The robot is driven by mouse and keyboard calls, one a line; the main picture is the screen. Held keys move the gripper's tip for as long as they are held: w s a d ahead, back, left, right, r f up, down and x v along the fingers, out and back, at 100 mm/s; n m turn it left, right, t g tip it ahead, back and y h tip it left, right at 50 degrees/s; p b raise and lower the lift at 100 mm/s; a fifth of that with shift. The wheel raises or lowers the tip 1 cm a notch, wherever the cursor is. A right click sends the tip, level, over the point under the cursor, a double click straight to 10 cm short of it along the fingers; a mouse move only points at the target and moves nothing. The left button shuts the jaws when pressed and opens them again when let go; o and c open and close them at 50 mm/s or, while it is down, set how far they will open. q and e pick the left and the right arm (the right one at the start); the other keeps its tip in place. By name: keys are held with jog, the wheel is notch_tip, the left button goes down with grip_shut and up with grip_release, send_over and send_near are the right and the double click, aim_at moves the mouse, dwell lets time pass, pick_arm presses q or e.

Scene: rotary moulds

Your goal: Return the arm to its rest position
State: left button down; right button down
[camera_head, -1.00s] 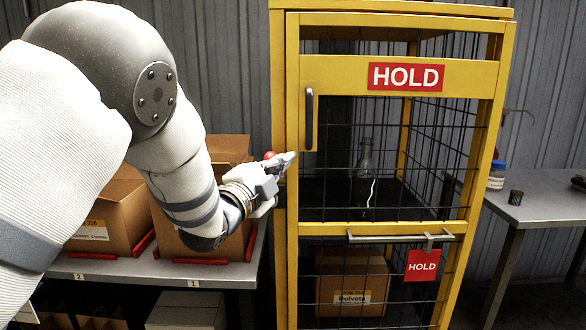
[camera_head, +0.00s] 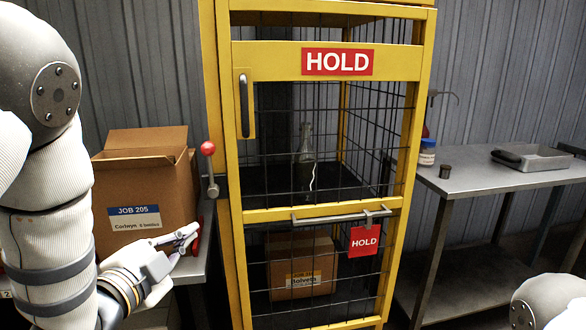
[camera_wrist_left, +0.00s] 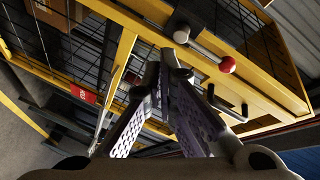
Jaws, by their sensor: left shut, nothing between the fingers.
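My left arm comes in from the left in the head view. Its gripper (camera_head: 186,238) is shut and empty, in front of the left table and left of the yellow cage. In the left wrist view the gripper's fingers (camera_wrist_left: 165,65) meet at the tips with nothing between them, and the cage frame lies beyond. The yellow HOLD cage (camera_head: 325,214) stands upright with its upper door closed. A glass bottle (camera_head: 305,150) stands inside on the upper shelf. A red ball-ended lever (camera_head: 208,149) sits at the cage's left side and also shows in the left wrist view (camera_wrist_left: 227,65).
An open JOB 205 carton (camera_head: 150,190) stands on the left table close to my left gripper. A closed carton (camera_head: 303,265) lies in the lower cage. The right metal table (camera_head: 490,180) holds a jar (camera_head: 427,153), a dark cup (camera_head: 445,172) and a tray (camera_head: 545,158).

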pick_arm(q)
jog(key=s+f+n+g+y, duration=0.1)
jog(key=s+f+n+g, duration=0.15)
jog(key=s+f, duration=0.4)
jog(key=s+a+f+n+g, duration=0.1)
jog(key=s+f+n+g, duration=0.15)
jog(key=f, duration=0.65)
jog(key=s+f+n+g+y, duration=0.1)
jog(key=s+f+n+g, duration=0.1)
jog(key=s+f+g, duration=0.4)
jog(key=s+d+f+n+g, duration=0.1)
jog(key=s+f+n+g, duration=0.2)
jog(key=s, duration=1.1)
jog(key=s+d+f+n+g, duration=0.1)
jog(key=s+f+n+g, duration=0.3)
jog(key=s+f, duration=0.4)
jog(key=s+g, duration=0.1)
jog(key=s, duration=0.5)
jog(key=shift+s+d, duration=0.15)
jog(key=shift+s, duration=0.25)
pick_arm(e)
jog(key=shift+w+r, duration=0.35)
pick_arm(q)
jog(key=shift+w, duration=0.1)
